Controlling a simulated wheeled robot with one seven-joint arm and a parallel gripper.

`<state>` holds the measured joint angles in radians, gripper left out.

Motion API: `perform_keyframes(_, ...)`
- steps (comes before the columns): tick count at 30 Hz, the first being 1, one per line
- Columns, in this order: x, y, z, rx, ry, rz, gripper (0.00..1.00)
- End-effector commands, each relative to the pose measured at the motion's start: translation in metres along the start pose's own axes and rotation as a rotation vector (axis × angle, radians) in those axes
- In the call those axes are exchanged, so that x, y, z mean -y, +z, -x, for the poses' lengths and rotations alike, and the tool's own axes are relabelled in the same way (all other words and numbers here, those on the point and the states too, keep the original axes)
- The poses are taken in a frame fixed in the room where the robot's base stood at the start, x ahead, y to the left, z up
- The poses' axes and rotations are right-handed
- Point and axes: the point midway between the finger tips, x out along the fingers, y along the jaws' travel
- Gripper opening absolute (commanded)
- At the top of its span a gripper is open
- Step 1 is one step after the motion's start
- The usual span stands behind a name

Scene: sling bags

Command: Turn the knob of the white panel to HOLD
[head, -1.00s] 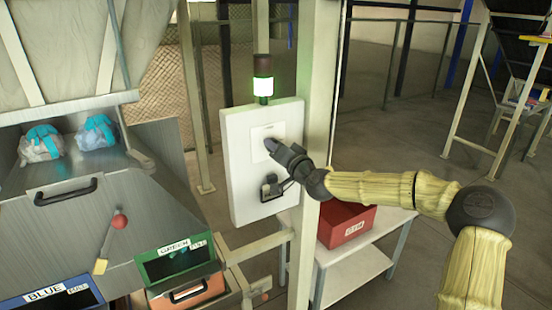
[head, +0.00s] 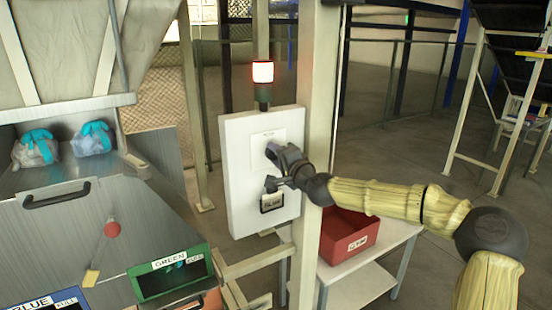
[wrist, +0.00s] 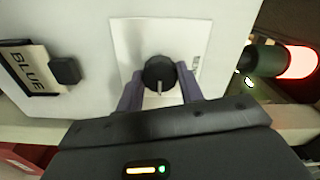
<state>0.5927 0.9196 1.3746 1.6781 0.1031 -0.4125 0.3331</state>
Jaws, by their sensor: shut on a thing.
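The white panel (head: 241,188) is fixed beside a pale post, with a lighter square plate (wrist: 125,42) on its upper part. The dark round knob (wrist: 158,70) sits on that plate; a pale mark on it points toward the bottom of the wrist view. My gripper (wrist: 160,80) is shut on the knob, one finger on each side. In the head view my gripper (head: 274,156) reaches the plate from the right and hides the knob. The markings around the knob are too small or hidden to read, so I cannot tell which setting it points to.
A signal lamp (head: 263,72) above the panel glows red. A BLUE sign (head: 271,203) with a black block is below the knob. A red bin (head: 345,236) stands on a white table at right. Bagged items, a metal chute and labelled bins are at left.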

Motion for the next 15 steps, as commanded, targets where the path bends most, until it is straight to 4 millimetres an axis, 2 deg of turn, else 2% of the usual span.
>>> perform_keyframes(8, -0.0010, -0.0016, 0.0002, -0.003, 0.002, -0.004, 0.14)
perform_keyframes(9, -0.0010, -0.0016, 0.0002, -0.003, 0.002, -0.004, 0.45)
perform_keyframes(11, -0.0010, -0.0014, 0.0002, -0.003, 0.002, -0.004, 0.56)
perform_keyframes(15, -0.0007, -0.0009, 0.0001, -0.002, 0.001, -0.002, 0.59)
